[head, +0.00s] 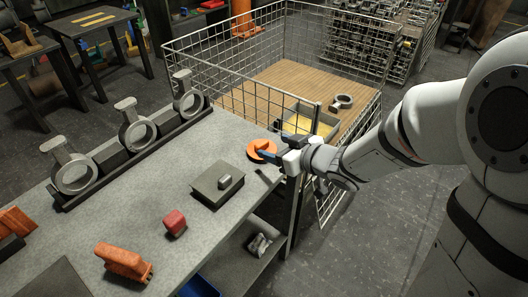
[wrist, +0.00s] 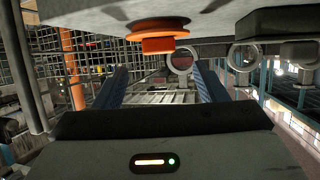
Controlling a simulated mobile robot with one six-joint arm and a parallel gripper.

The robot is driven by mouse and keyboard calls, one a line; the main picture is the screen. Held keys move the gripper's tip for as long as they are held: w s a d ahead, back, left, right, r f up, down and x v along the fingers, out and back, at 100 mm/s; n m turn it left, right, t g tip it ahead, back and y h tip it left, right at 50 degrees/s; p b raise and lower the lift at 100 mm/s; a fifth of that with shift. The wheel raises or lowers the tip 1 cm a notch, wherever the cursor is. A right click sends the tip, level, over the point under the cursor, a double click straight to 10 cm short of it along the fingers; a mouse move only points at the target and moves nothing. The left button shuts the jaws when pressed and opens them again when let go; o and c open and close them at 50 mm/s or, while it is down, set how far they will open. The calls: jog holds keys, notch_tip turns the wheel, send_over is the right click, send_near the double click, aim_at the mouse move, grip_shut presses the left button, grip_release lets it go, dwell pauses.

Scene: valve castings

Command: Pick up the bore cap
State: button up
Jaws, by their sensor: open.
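The bore cap is an orange disc with a raised block-like grip (head: 262,146). It lies on the grey bench top near its right edge, by the mesh cage. In the wrist view the cap (wrist: 157,28) shows at the top centre, its grip facing down in the picture, with the bench surface above it. My gripper (head: 266,156) is at the cap's right side in the head view, low over the bench edge. In the wrist view its two blue fingers (wrist: 163,70) are apart with nothing between them, and the cap appears above the gap. Contact cannot be told.
A dark grey block with a small metal part (head: 218,184) sits left of the cap. A red block (head: 175,222) and an orange part (head: 124,262) lie nearer. Ring castings stand on a dark rack (head: 131,158). A mesh cage (head: 230,65) borders the bench.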

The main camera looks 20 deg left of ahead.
aim_at(262, 143)
jog(key=b+x, duration=0.2)
jog(key=x, duration=0.5)
jog(key=shift+f, duration=0.1)
jog(key=shift+c, duration=0.4)
jog(key=c, duration=1.1)
